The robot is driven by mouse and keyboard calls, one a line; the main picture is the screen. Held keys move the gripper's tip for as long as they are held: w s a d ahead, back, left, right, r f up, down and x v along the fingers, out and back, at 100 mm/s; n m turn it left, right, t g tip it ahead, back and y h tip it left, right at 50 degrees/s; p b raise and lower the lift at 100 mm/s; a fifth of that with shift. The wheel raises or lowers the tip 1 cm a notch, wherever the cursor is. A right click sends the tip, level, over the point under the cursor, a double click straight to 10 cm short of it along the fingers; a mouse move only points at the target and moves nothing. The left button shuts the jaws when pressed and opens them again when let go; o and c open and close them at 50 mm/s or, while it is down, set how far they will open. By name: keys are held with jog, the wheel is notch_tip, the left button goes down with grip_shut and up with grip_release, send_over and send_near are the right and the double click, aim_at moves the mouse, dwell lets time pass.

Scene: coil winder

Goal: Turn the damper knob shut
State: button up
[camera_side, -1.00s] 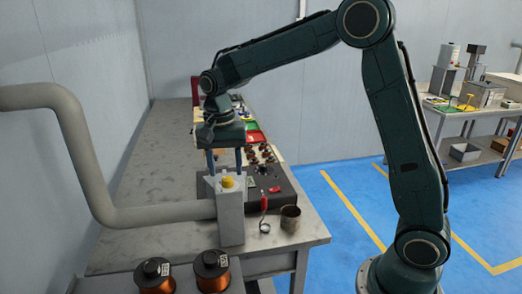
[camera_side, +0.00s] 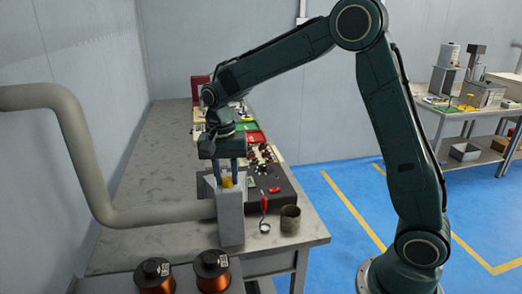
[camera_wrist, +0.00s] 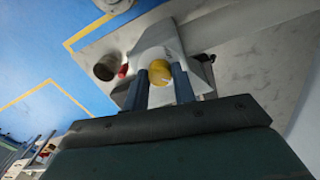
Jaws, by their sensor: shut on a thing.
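The damper knob is yellow and sits on top of a grey box (camera_side: 230,222) at the end of the pipe. In the side view the knob (camera_side: 227,182) shows between the two fingers of my gripper (camera_side: 228,179). In the wrist view the knob (camera_wrist: 160,72) lies between the blue-grey fingertips (camera_wrist: 161,78), with a pale mark on its face. My gripper is shut on the knob from above. The fingers hide part of the knob's sides.
A grey pipe (camera_side: 160,214) runs from the left into the box. A metal cup (camera_side: 290,218) and a red-handled tool (camera_side: 264,203) stand close on the right. Copper wire spools (camera_side: 212,270) stand in front. The bench behind left is bare.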

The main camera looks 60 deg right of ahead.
jog(key=shift+n, duration=0.4)
jog(key=n, duration=0.7)
jog(key=shift+n, duration=0.4)
jog(key=n, duration=0.4)
jog(key=shift+n+t, duration=0.3)
jog(key=n, duration=0.4)
jog(key=shift+n, duration=0.4)
jog(key=o, duration=1)
